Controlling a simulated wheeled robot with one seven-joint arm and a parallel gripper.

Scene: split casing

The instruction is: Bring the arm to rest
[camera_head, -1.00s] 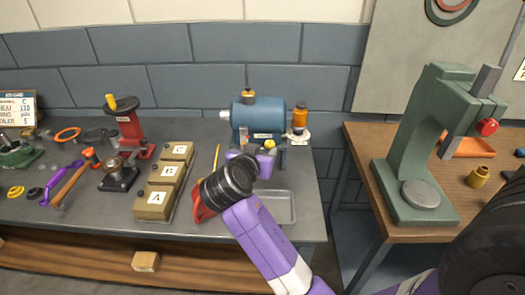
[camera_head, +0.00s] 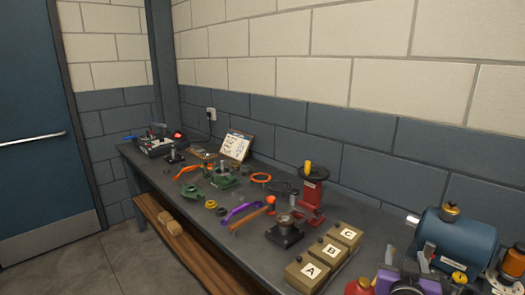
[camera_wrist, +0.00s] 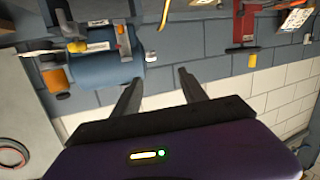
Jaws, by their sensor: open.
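My gripper (camera_wrist: 159,77) shows in the wrist view with its two dark fingers spread apart and nothing between them. In the head view, part of my purple arm end is at the bottom right, in front of the blue motor (camera_head: 458,238); the rest of the arm is out of the picture. The motor also shows in the wrist view (camera_wrist: 108,72), upside down, at upper left beyond the fingers. I see no contact between the fingers and anything.
The workbench (camera_head: 225,238) runs along the wall. Boxes A, B and C (camera_head: 312,272), a red press (camera_head: 311,195), a hammer (camera_head: 250,215) and a purple-handled tool (camera_head: 240,211) lie on it. A blue door (camera_head: 40,130) is at left, with clear floor before it.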

